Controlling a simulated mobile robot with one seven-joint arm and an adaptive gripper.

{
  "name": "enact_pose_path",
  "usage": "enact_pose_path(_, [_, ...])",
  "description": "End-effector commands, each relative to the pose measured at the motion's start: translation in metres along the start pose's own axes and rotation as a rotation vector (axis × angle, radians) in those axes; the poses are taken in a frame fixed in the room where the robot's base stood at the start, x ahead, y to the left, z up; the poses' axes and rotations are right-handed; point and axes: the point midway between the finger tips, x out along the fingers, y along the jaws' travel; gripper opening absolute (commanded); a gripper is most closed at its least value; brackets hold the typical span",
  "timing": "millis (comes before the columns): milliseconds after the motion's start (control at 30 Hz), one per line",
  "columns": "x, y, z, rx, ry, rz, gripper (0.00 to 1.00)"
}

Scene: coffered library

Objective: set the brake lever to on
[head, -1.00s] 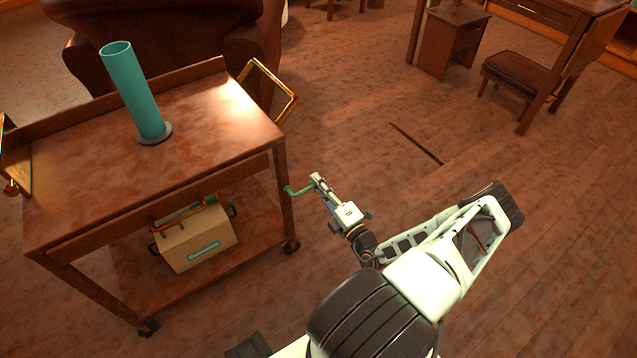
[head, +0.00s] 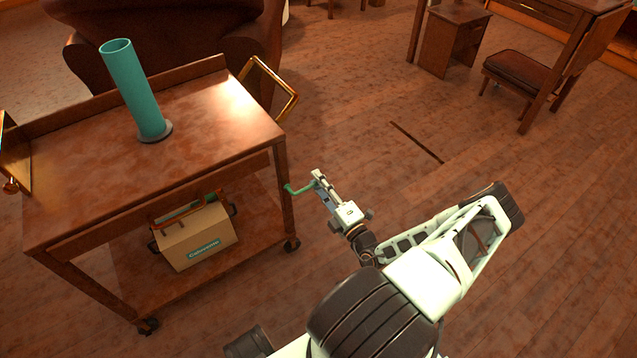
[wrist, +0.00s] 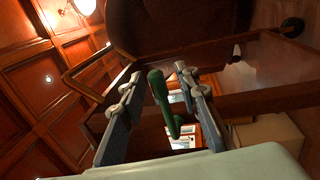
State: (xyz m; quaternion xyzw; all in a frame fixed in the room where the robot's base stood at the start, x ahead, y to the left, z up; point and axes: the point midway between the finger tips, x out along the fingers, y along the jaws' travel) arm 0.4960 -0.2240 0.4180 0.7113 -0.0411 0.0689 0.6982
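The brake lever is a green bent handle (head: 300,190) at the near right leg of the wooden cart (head: 222,98). It sticks out to the right towards my gripper (head: 318,181). In the wrist view the green lever (wrist: 160,96) stands between the two fingers of my gripper (wrist: 155,85), its rounded end near the fingertips. The fingers are apart, with a gap showing on both sides of the lever. Whether a finger touches it is hard to tell. No on or off marking is readable.
A teal tube (head: 137,92) stands in a grey ring on the cart top. A cardboard box (head: 200,240) sits on the lower shelf. A brass-coloured push handle (head: 282,84) juts out at the cart's right end.

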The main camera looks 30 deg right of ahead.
Motion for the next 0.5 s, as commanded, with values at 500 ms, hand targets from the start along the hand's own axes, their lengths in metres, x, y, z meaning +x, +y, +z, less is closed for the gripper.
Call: enact_pose_path(500, [0.01,0.065,0.0,-0.002,0.0,0.002,0.29])
